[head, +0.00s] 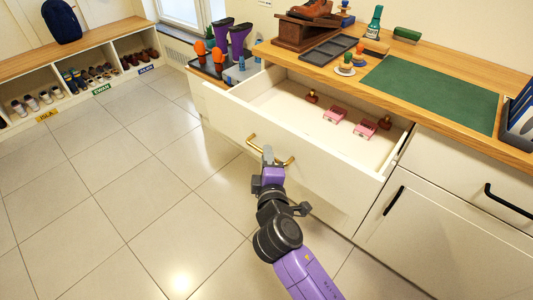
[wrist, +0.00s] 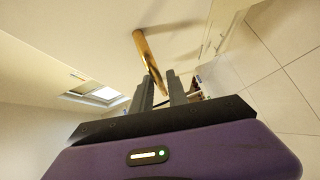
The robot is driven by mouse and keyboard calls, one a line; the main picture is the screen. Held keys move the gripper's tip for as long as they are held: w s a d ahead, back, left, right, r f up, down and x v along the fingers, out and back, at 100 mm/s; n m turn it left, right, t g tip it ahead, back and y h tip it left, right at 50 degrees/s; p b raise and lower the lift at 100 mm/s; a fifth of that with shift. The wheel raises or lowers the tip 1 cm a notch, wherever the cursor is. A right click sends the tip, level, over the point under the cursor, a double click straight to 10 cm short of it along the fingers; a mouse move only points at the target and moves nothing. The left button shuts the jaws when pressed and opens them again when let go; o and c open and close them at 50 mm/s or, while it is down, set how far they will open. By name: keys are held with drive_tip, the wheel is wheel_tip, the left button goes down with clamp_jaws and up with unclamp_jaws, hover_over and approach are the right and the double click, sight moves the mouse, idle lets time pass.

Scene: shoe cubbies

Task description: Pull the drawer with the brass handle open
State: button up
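The drawer (head: 290,132) with the brass handle stands pulled well out from the cabinet, its inside showing in the head view. The brass handle (head: 251,138) is a bar on its white front; it also shows in the wrist view (wrist: 146,52). My gripper (head: 267,156) is at the middle of the handle. In the wrist view my gripper's two dark fingers (wrist: 161,88) stand close together with the bar running between them, so it looks shut on the handle. The exact contact is partly hidden by the fingers.
Pink items (head: 366,128) and small brown-handled items lie inside the drawer. The wooden countertop (head: 340,79) above holds a green mat (head: 432,93), a grey tray (head: 328,50) and a shoe on a stand. A black-handled cabinet (head: 440,220) is at right. Tiled floor at left is clear.

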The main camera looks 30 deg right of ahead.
drive_tip(key=f+v, duration=0.1)
drive_tip(key=v, duration=0.5)
drive_tip(key=shift+r, duration=0.55)
drive_tip(key=shift+s, duration=0.1)
drive_tip(key=s+a+r+m+t+y, duration=0.1)
drive_tip(key=s+a+m+t+y, duration=0.2)
drive_tip(key=s+a+m+y, duration=0.5)
drive_tip(key=s+d+r+m+g+h, duration=0.1)
drive_tip(key=s+d+m, duration=0.15)
drive_tip(key=s, duration=1.05)
drive_tip(key=s+d+m+g, duration=0.1)
drive_tip(key=s+d+g, duration=0.15)
drive_tip(key=s, duration=1.15)
wheel_tip(320, 180, up, 13)
drive_tip(key=p, duration=1.3)
drive_tip(key=shift+s+p, duration=0.15)
drive_tip(key=shift+p, duration=0.2)
